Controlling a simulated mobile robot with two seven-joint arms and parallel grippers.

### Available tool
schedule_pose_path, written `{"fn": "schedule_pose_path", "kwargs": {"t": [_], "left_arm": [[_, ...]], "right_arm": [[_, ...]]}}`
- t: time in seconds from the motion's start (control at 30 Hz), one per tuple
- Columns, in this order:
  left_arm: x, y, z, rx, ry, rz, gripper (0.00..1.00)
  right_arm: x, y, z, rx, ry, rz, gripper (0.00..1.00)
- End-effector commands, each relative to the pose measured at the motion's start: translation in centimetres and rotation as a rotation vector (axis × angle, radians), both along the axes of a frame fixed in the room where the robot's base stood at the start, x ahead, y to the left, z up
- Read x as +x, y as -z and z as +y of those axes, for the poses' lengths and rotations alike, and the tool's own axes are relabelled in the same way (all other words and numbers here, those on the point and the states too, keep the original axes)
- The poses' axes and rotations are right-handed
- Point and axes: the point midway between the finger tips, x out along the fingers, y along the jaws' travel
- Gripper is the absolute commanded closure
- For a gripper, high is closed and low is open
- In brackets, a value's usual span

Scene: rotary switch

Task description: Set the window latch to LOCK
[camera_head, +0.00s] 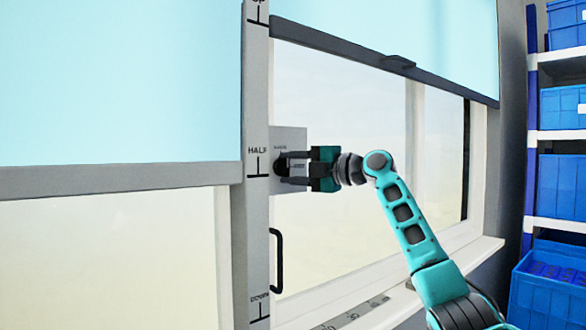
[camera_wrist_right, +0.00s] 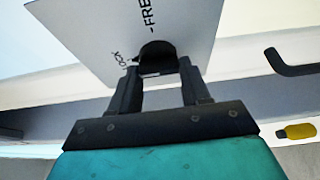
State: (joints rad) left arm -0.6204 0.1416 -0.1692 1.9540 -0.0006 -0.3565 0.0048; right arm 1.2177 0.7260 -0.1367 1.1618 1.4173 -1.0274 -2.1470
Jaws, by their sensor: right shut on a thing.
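The window latch is a dark round knob (camera_wrist_right: 158,55) on a light grey plate (camera_wrist_right: 95,30). In the right wrist view the plate carries the words FREE and LOCK beside the knob, with LOCK near the left finger. The plate (camera_head: 292,205) also shows in the head view, mounted beside the window frame post. My right gripper (camera_head: 288,167) reaches it from the right, with one finger above and one below the knob. In the wrist view my right gripper (camera_wrist_right: 159,74) is shut on the knob. The knob's pointer is too dark to read. My left gripper is out of view.
A post with HALF and DOWN marks (camera_head: 257,230) stands left of the plate. A black handle (camera_head: 276,260) is below. A blind with a dark bottom rail (camera_head: 400,64) hangs above. Shelves with blue bins (camera_head: 562,185) stand at the right.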

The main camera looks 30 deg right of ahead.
Motion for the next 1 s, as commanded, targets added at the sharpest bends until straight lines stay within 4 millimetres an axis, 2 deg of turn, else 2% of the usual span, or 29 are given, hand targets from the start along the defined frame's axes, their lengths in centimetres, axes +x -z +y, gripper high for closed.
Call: {"fn": "schedule_pose_path", "kwargs": {"t": [0.03, 0.07, 0.3, 0.57, 0.67, 0.77, 1.0], "left_arm": [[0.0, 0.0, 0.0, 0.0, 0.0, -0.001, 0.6], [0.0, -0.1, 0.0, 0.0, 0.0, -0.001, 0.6], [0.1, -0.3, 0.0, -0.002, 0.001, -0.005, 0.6], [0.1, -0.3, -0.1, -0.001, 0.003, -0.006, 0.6], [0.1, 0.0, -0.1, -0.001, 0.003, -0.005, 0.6], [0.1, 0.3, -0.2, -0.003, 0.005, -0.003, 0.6], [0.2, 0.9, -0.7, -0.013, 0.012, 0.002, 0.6]], "right_arm": [[0.0, 0.0, 0.0, -0.005, 0.001, -0.001, 0.84], [0.0, 0.0, 0.0, -0.004, 0.001, -0.001, 0.51], [0.0, 0.0, 0.0, -0.002, 0.0, 0.0, 0.28], [-0.1, 0.0, -0.1, -0.001, 0.0, 0.0, 0.28], [-0.7, 0.1, -0.4, -0.001, 0.001, 0.0, 0.28], [-2.0, 0.2, -1.1, -0.003, 0.002, -0.001, 0.28], [-6.8, 0.3, -3.5, -0.004, 0.003, 0.0, 0.28]]}}
